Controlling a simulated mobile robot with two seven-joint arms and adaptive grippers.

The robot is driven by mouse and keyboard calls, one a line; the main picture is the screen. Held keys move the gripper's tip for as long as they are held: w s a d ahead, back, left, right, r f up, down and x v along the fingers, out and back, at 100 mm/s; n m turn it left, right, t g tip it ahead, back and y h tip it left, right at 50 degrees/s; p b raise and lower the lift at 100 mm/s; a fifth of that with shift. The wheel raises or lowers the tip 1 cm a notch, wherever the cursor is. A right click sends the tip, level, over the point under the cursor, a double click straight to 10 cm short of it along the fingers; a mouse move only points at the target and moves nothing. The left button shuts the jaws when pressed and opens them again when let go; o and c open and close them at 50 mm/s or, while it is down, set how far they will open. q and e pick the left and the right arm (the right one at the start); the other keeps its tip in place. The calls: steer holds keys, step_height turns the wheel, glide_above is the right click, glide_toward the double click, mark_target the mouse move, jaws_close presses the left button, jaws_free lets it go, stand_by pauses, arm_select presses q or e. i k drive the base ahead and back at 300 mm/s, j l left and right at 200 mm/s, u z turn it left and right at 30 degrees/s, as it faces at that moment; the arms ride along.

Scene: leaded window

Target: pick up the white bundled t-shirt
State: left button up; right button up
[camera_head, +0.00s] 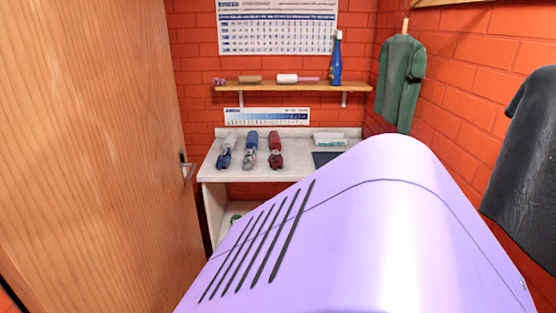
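Several bundled items lie in a row on the pale counter (300,147) against the back wall. The leftmost bundle (229,144) has a white upper part and a blue lower end. Beside it lies a blue and grey bundle (251,148), then a dark red one (275,148). They are small and far off, so I cannot tell for sure which is the white t-shirt. Neither of my grippers is in view.
A wooden door (95,150) stands close on the left. A white container (330,139) and a dark mat (326,158) are on the counter's right. A wooden shelf (300,87) with a blue bottle (336,60) hangs above. A green garment (400,80) hangs right.

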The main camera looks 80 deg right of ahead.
mark_target(250, 155)
steer(key=z, duration=2.35)
steer(key=i+l+u, duration=0.1)
steer(key=i, duration=0.4)
steer(key=i+l, duration=0.35)
steer(key=i, duration=0.15)
steer(key=i+l+u, duration=0.15)
steer(key=i, duration=0.35)
steer(key=l, duration=0.1)
